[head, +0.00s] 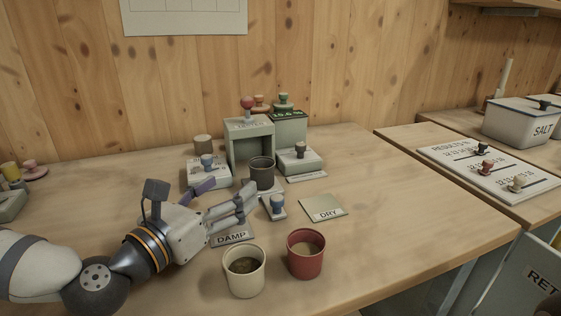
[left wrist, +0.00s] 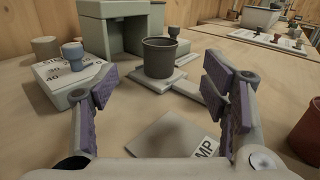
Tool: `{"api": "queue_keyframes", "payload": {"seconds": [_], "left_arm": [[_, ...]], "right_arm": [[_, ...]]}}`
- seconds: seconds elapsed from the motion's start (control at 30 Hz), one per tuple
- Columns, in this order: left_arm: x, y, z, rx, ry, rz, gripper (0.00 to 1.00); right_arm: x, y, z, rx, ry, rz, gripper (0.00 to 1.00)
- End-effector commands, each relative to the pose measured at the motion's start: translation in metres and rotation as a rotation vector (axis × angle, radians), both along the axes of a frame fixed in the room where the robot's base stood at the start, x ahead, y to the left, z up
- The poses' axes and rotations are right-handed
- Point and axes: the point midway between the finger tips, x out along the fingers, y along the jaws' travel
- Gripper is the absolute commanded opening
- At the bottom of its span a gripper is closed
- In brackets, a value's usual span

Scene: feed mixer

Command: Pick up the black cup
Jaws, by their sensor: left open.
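The black cup (head: 261,173) stands upright in the middle of the table, in front of a grey-green stand. In the left wrist view the same cup (left wrist: 159,57) sits on a low pale base, beyond the fingertips and centred between them. My left gripper (head: 231,188) is open and empty, its purple-padded fingers pointing at the cup from the front left, with a gap left between them and the cup. The cup's contents are hidden. My right gripper is not in view.
The grey-green stand (head: 249,128) rises behind the cup, with knobbed blocks (head: 298,161) on either side. A cream cup (head: 244,272) and a red cup (head: 306,255) stand in front.

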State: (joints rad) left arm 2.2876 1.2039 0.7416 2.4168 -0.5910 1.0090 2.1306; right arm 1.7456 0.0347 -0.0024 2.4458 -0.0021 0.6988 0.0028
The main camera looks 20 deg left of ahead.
Motion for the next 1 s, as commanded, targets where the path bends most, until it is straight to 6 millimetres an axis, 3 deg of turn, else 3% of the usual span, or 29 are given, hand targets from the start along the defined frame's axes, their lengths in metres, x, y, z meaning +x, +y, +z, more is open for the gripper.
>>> {"api": "queue_keyframes", "payload": {"seconds": [0.2,0.37,0.6,0.9,1.0], "left_arm": [[0.042,-0.013,0.0,0.004,-0.001,-0.002,0.68],[0.062,-0.018,0.0,0.002,-0.002,-0.001,0.68],[0.106,-0.031,-0.001,0.003,-0.001,-0.001,0.68],[0.114,-0.033,0.0,0.0,0.0,0.0,0.68],[0.114,-0.033,0.0,0.0,0.0,0.0,0.45]], "right_arm": [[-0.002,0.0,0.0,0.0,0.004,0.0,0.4],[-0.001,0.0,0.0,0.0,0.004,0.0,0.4],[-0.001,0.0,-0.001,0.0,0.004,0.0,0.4],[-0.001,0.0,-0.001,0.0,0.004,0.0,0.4],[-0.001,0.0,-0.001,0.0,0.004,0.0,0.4]]}}
